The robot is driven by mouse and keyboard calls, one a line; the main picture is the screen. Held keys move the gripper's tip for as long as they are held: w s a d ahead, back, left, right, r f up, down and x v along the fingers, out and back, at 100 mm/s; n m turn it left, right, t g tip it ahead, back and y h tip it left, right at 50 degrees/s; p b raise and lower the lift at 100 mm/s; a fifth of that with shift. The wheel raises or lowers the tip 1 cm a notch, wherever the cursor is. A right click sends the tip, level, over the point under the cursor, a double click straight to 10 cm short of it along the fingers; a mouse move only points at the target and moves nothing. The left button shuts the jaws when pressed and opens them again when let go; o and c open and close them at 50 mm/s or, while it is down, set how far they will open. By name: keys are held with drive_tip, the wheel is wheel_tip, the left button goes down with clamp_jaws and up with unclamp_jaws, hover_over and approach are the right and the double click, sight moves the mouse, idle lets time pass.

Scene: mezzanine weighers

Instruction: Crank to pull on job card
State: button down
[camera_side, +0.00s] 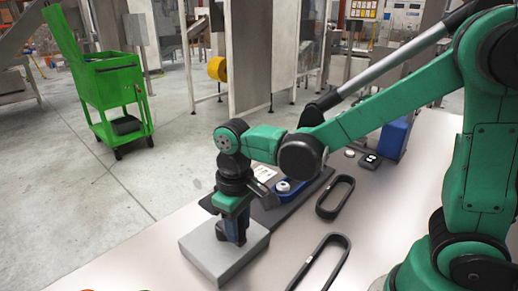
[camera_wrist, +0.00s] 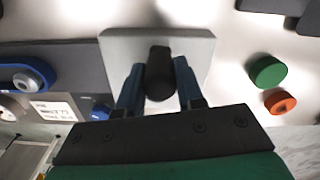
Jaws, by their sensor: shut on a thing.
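A light grey block (camera_side: 225,250) sits at the table's front left edge; its top also shows in the wrist view (camera_wrist: 112,48). My gripper (camera_side: 235,232) points down over it, blue fingers shut on a black rounded handle (camera_wrist: 159,74), possibly the crank. The fingers (camera_wrist: 158,78) are on both sides of the handle in the wrist view. In the side view the handle is mostly hidden by the fingers.
A blue fixture with a metal knob (camera_side: 283,187) stands on the dark plate (camera_side: 268,215). Black elongated loops (camera_side: 336,197) lie on the table. A green disc (camera_wrist: 267,72) and an orange disc (camera_wrist: 280,101) lie right of the block in the wrist view.

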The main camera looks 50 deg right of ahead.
idle(0.3)
drive_tip(key=c, duration=0.6)
unclamp_jaws()
drive_tip(key=shift+o, duration=0.2)
drive_tip(key=shift+r, duration=0.1)
drive_tip(key=shift+r, duration=2.75)
